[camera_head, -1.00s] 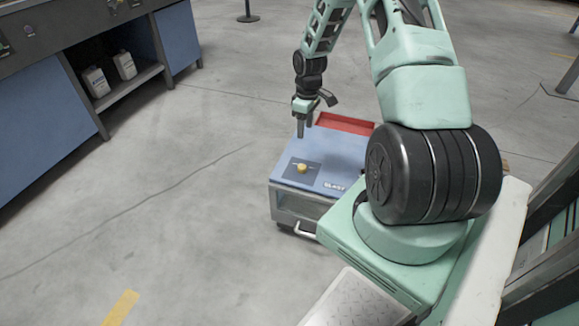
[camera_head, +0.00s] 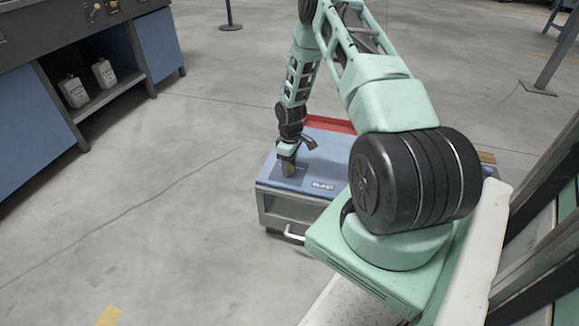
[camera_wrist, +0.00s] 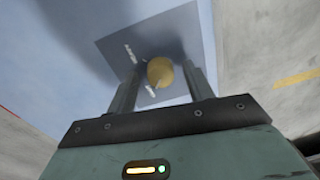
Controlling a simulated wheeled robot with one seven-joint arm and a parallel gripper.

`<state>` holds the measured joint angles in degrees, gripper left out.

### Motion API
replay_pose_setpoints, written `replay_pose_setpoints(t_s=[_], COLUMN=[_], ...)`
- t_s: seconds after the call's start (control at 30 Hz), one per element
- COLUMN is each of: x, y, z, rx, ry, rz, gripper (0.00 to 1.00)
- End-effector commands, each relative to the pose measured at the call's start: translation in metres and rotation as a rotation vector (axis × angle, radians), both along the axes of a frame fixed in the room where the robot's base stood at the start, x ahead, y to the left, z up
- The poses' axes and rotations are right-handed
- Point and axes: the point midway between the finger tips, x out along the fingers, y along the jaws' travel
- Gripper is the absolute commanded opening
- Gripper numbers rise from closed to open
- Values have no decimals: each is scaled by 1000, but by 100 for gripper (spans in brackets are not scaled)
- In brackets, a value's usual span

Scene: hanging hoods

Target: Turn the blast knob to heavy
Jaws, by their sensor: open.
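The blast knob is a yellow round knob (camera_wrist: 160,72) on a dark square plate (camera_wrist: 178,30) with small white markings. In the head view the knob (camera_head: 288,169) is partly covered by my gripper. The plate sits on the blue top of a low cabinet (camera_head: 330,160) marked with a white label. My gripper (camera_head: 288,165) points down over the knob. In the wrist view my gripper (camera_wrist: 160,85) is open, with one finger on each side of the knob. I cannot tell whether the fingers touch it. The label text by the knob is too small to read.
A red tray (camera_head: 332,124) lies at the back of the cabinet top. A blue workbench (camera_head: 35,135) with two white jugs (camera_head: 88,84) on its shelf stands at the left. A post (camera_head: 552,65) stands at the right. The concrete floor between is clear.

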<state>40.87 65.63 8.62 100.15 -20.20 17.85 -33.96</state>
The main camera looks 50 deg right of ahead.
Motion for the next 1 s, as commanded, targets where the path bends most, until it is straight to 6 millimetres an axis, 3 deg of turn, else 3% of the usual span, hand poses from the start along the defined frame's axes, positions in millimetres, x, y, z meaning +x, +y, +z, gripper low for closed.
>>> replay_pose_setpoints(t_s=[0.3, 0.47, 0.77, 1.0], x=[0, 0, 0, -1], y=[0, 0, 0, 0], z=[-2, -2, -1, 0], rx=[0, 0, 0, 0], ry=[0, 0, 1, 3], rz=[0, 0, -18, -127], gripper=[52, 7, 7, 7])
